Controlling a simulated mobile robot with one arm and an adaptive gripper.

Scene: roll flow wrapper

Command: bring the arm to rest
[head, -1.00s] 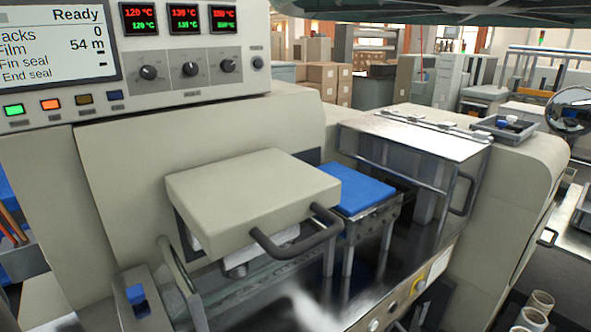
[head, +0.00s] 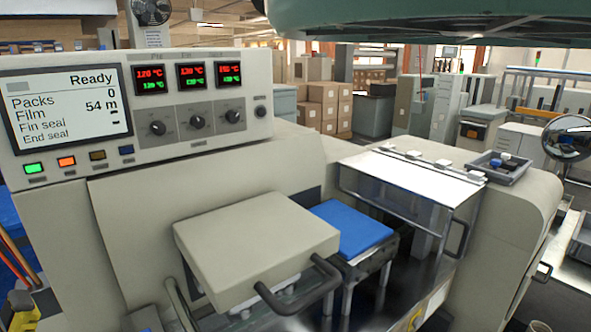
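My gripper is not in view in the head view, and neither are its fingers. A large dark green shape across the top right looks like part of my own body close to the camera. The flow wrapper (head: 130,240) fills the front of the view. Its screen (head: 71,108) reads Ready, Packs 0 and Film 54 m. A beige cover with a dark handle (head: 255,245) sits at the middle front. Beside it is a blue pad (head: 351,229) on a metal stand.
A clear guard box (head: 409,187) stands right of the blue pad. A grey tray (head: 496,167) with small dark, blue and white items lies on the machine's right top. A round mirror (head: 569,138) is at the far right. Cardboard boxes (head: 325,107) stand behind.

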